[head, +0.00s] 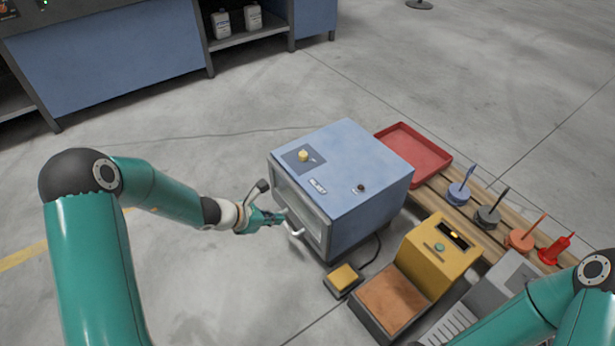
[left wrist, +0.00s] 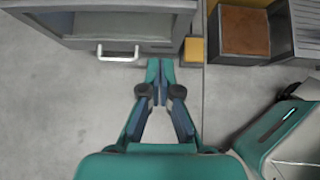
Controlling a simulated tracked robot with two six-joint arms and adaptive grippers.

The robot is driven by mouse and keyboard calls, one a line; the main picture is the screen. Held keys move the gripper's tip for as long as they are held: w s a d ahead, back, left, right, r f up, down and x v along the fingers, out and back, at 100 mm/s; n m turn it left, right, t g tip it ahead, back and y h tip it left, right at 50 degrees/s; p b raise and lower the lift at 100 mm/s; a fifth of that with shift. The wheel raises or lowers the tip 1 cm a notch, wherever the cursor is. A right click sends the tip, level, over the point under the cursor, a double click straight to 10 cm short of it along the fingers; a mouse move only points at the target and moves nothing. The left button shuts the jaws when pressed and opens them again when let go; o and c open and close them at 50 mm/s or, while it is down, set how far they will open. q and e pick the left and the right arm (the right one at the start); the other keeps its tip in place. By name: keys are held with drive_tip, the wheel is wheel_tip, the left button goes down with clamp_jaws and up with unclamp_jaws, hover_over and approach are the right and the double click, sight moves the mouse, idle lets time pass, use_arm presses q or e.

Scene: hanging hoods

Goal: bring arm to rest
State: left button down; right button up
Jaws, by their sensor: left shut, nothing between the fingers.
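My left arm comes in from the left in the head view. My left gripper (head: 280,217) is shut and empty, close to the white handle (head: 292,224) on the front of a blue box-shaped cabinet (head: 352,170). In the left wrist view the fingers of the left gripper (left wrist: 159,66) are together, just right of and below the handle (left wrist: 118,57), with a small gap between them. The cabinet's windowed front looks closed. Part of my right arm shows at the lower right of the head view; its gripper is out of the picture.
A yellow pedal (head: 343,277) lies on the floor by the cabinet. A yellow machine (head: 437,253) stands to its right. A red tray (head: 414,153) and several coloured hanging-type pieces, such as a blue one (head: 459,192), sit on a wooden bench (head: 428,196). Floor left of the cabinet is clear.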

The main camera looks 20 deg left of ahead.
use_arm(q)
drive_tip(key=s+d+f+m+g, duration=0.6)
drive_tip(key=s+d+f+m, duration=0.15)
drive_tip(key=s+d, duration=0.45)
drive_tip(key=s+a+f+m+g+y, duration=0.1)
drive_tip(key=s+f+m, duration=0.2)
drive_tip(key=s+m, duration=0.5)
drive_tip(key=s+a+f+m+g+y, duration=0.1)
drive_tip(key=s+f+m, duration=0.1)
drive_tip(key=s+m, duration=0.6)
drive_tip(key=w+r+m+t+p, duration=0.1)
drive_tip(key=w+r+m+p, duration=0.1)
drive_tip(key=r+p, duration=3.4)
drive_tip(key=shift+w+d+r+m, duration=0.15)
drive_tip(key=shift+w+d+m, duration=0.2)
drive_tip(key=shift+w+d, duration=0.15)
